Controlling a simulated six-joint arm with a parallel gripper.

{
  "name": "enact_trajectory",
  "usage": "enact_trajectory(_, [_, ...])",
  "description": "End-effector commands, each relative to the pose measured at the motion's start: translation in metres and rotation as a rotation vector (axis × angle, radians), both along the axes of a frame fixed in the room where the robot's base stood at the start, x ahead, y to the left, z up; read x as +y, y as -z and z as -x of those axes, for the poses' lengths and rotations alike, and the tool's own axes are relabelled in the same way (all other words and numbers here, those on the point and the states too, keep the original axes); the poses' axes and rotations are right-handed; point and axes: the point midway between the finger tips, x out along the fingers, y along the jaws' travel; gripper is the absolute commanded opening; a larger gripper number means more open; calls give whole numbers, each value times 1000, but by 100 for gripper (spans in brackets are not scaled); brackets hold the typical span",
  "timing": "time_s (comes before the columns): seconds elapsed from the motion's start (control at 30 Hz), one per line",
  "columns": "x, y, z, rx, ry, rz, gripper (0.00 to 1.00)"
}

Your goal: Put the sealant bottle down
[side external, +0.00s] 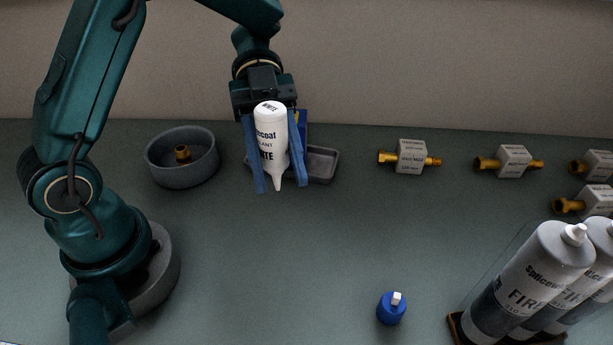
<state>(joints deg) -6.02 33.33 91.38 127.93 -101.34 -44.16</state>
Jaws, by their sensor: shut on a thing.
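The white sealant bottle (271,138) hangs with its nozzle pointing down in the side external view. It has dark lettering on its side. My gripper (277,187) is shut on the bottle, with one blue finger on each side of it. The bottle appears to be held above the bench, in front of a grey tray (323,163). I cannot tell its exact height. Part of the tray and a blue and yellow thing (301,122) behind the gripper are hidden.
A round grey bowl (170,172) with a brass fitting (183,153) stands at left. Boxed brass valves (411,157) sit at the back right. A small blue piece with a white top (391,309) stands at front. Large cartridges (530,280) stand at front right. The middle bench is clear.

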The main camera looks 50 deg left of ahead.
Motion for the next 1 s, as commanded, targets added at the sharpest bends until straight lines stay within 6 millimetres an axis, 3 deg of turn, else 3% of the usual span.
enact_trajectory(0.27, [-27, 9, 16, 9, 117, -3, 0])
enact_trajectory(0.7, [-103, 62, 62, 12, 120, -7, 0])
enact_trajectory(1.0, [-121, 80, 70, 9, 112, -7, 0])
